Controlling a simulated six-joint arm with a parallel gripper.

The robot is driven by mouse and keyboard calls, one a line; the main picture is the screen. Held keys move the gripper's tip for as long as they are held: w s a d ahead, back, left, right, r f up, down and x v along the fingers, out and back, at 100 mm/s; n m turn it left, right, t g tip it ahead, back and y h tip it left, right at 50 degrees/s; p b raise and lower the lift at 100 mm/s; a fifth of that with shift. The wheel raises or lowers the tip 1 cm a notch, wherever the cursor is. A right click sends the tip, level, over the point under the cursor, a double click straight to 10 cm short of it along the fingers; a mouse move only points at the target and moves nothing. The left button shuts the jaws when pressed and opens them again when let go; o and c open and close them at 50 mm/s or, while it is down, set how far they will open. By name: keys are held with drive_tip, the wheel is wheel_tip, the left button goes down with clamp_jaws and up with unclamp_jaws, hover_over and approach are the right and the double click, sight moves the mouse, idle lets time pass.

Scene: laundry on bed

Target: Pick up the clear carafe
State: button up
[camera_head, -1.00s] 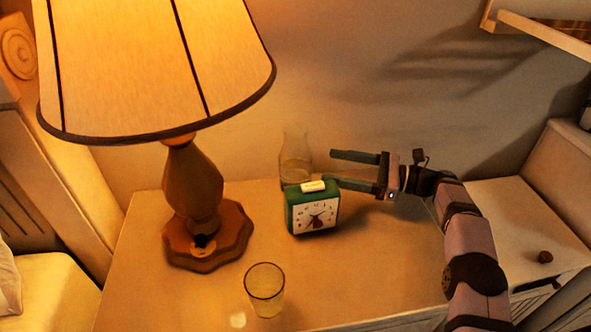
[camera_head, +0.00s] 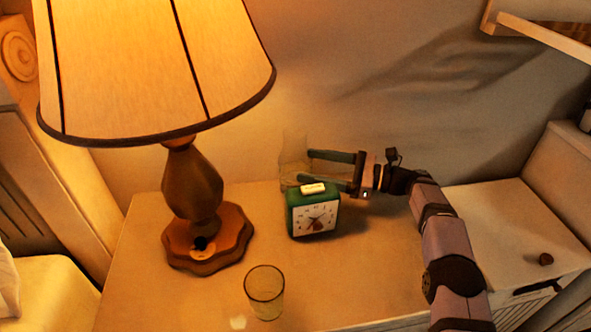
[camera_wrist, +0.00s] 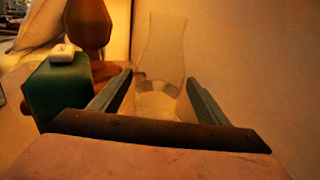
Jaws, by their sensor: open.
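The clear carafe (camera_head: 292,162) stands upright at the back of the nightstand, behind the green alarm clock, which hides its lower part in the head view. In the wrist view the carafe (camera_wrist: 159,62) is see-through and hard to make out, with its lower body between my two fingers. My gripper (camera_head: 306,164) is open, with one finger on each side of the carafe. The wrist view also shows my gripper (camera_wrist: 160,80). I cannot tell whether either finger touches the glass.
The green alarm clock (camera_head: 314,213) stands close in front of the nearer finger. A lamp (camera_head: 192,185) with a wide shade stands to the left. An empty glass (camera_head: 264,292) is near the front of the nightstand (camera_head: 375,275). The wall is close behind the carafe.

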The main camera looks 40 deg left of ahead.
drive_tip(key=shift+x, duration=0.8)
drive_tip(key=shift+c, duration=0.5)
drive_tip(key=c, duration=1)
drive_tip(key=shift+r, duration=0.15)
drive_tip(key=shift+c, duration=1.1)
drive_tip(key=shift+w+r, duration=0.1)
drive_tip(key=shift+r, duration=0.15)
drive_tip(key=shift+r+p, duration=0.75)
drive_tip(key=shift+r, duration=3.9)
drive_tip(key=shift+r, duration=0.1)
